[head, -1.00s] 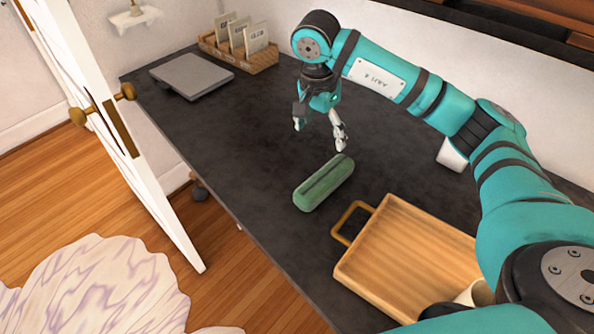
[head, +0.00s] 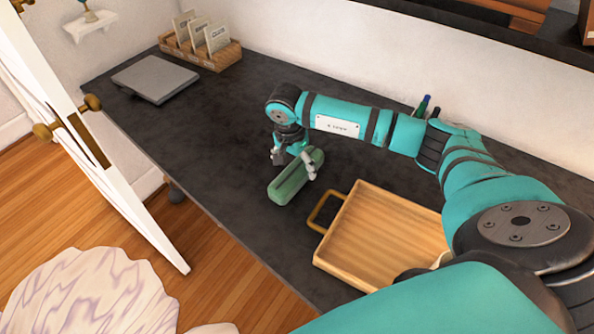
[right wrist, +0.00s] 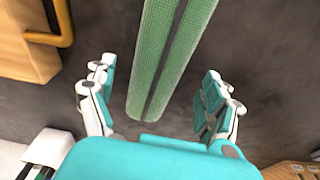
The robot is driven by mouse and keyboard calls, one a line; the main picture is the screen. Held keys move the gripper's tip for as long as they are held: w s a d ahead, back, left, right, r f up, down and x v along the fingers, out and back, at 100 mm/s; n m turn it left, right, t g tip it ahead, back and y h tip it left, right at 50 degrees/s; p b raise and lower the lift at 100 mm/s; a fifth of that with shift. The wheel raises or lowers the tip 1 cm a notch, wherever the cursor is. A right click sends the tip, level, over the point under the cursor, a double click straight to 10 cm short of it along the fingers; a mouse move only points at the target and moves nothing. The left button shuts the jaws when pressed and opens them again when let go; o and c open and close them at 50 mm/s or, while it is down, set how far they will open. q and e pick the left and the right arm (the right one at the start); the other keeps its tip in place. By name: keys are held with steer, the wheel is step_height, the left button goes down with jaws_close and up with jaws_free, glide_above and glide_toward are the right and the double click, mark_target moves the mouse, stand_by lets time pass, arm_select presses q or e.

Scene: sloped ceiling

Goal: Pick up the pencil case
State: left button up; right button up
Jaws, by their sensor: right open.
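The pencil case (head: 290,187) is a green, long rounded case with a dark stripe along its top. It lies on the dark desk in the head view. My right gripper (head: 292,163) is open over its far end, one finger near each side. In the right wrist view, the case (right wrist: 168,60) runs from the top edge down to between the spread fingers of my right gripper (right wrist: 158,105). A gap shows between the case and each finger. My left gripper is not in view.
A wooden tray (head: 375,245) with a handle stands right of the case. A grey closed laptop-like slab (head: 155,77) and a wooden file box (head: 200,50) sit at the far left. Pens (head: 423,105) stand behind my arm. Bare desk lies left of the case.

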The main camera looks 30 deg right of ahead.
mark_target(297, 168)
steer(key=f, duration=0.3)
steer(key=shift+d+f, duration=0.1)
steer(key=shift+d, duration=0.2)
steer(key=shift+c, duration=0.3)
steer(key=c, duration=1.3)
